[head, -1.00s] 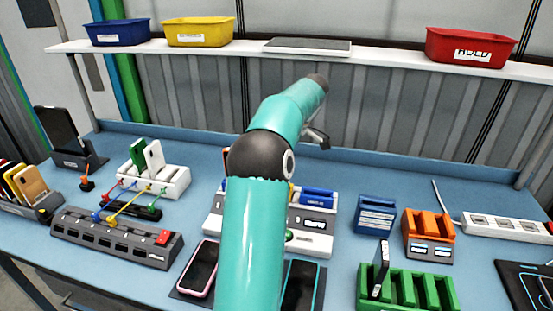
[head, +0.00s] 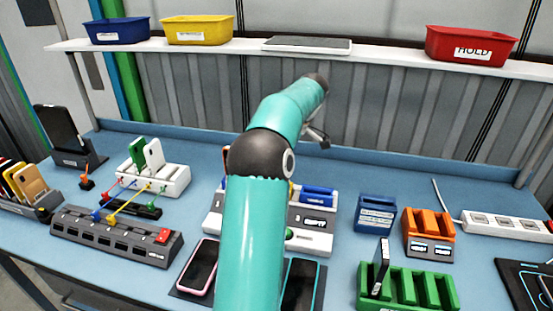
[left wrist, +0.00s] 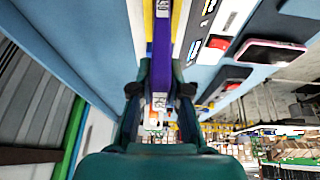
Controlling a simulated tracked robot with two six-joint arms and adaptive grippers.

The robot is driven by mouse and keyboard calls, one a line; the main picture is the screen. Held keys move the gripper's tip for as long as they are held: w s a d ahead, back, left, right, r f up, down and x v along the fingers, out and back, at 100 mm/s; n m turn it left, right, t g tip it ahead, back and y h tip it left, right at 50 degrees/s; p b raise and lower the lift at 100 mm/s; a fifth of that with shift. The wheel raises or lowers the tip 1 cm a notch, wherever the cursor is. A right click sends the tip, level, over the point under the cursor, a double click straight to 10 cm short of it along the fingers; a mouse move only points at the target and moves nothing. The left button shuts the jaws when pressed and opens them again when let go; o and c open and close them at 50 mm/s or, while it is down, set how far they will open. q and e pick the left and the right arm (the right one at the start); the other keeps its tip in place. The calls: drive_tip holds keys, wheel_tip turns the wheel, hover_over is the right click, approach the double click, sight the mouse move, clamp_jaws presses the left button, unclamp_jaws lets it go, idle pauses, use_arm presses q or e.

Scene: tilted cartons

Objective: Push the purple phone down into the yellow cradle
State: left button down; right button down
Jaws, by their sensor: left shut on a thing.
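The purple phone (left wrist: 163,50) stands on edge between my fingers in the left wrist view. My left gripper (left wrist: 160,90) is shut on it. Yellow walls of the cradle (left wrist: 148,22) show on both sides of the phone's far end; I cannot tell how deep the phone sits. In the head view my left arm rises through the middle and hides the phone and most of the gripper; only a small dark part of the gripper (head: 318,137) shows. A bit of yellow (head: 291,192) shows beside the arm. My right gripper is not in view.
A white console (head: 310,240) with a blue holder stands behind my arm. Two phones lie on dark mats in front. A blue holder (head: 376,213), an orange holder (head: 428,232) and a green rack (head: 407,290) stand right. A grey strip (head: 115,237) lies left.

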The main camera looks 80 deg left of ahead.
use_arm(q)
drive_tip(key=shift+f+b, duration=0.4)
drive_tip(key=shift+f, duration=0.1)
idle(0.6)
idle(0.3)
drive_tip(key=c, duration=1.1)
unclamp_jaws()
drive_tip(key=shift+o, duration=0.5)
drive_tip(key=o, duration=0.3)
drive_tip(key=shift+r+p, duration=3.2)
drive_tip(key=shift+r, duration=0.4)
